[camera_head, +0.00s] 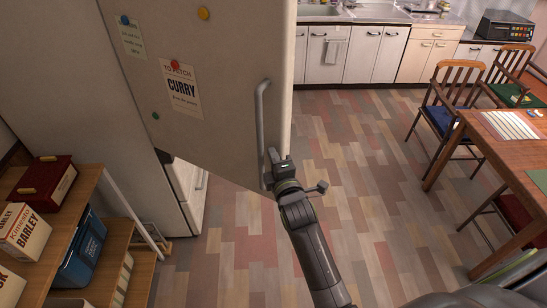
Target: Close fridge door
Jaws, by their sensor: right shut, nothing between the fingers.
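The fridge door (215,75) stands open, swung out over the floor, with notes and magnets on its face. Its grey vertical handle (261,120) runs along the door's right side. The fridge body (70,70) is at the left, and a little of its lower front (186,185) shows beneath the door. My right gripper (279,160) is shut and empty at the lower end of the handle, by the door's edge. I cannot tell whether it touches the door. My left gripper is not in view.
A wooden shelf (85,190) with boxes stands at the lower left. A wooden table (500,150) and chairs (450,105) are at the right. Kitchen cabinets (355,55) line the back. The plank floor (345,140) between is clear.

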